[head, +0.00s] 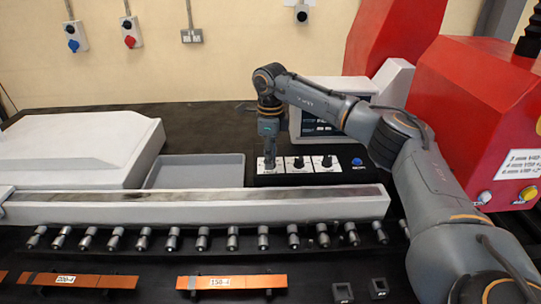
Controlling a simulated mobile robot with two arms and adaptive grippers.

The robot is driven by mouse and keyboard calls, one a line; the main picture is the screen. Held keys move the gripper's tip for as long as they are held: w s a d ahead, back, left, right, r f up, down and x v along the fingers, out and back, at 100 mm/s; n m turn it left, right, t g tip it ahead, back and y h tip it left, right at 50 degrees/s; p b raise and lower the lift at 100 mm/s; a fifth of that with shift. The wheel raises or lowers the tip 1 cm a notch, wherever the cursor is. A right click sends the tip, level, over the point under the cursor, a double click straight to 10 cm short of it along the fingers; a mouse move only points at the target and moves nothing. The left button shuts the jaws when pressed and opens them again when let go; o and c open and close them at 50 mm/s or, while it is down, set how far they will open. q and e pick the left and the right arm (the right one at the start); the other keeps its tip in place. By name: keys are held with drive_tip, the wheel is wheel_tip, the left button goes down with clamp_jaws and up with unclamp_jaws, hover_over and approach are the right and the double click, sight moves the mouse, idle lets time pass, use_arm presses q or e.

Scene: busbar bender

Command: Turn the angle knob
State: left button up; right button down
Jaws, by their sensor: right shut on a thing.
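A low black control panel (340,171) stands behind the long grey rail. It carries a row of knobs on white plates: a middle knob (298,163), a right knob (326,161) and a left one mostly hidden by my gripper. Their labels are too small to read, so I cannot tell by label which is the angle knob. My right gripper (269,163) points straight down, shut on the left knob. My left gripper is not in view.
A blue button (357,162) sits right of the knobs. The long rail (200,207) runs in front, with several rollers before it. A grey tray (196,168) and a white cover (80,150) lie left. Red machine housings (480,110) stand right. Orange bars (231,282) lie in front.

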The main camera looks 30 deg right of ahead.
drive_tip(key=shift+m, duration=1.6)
drive_tip(key=c, duration=1)
unclamp_jaws()
wheel_tip(320, 180, up, 12)
drive_tip(key=shift+f, duration=0.1)
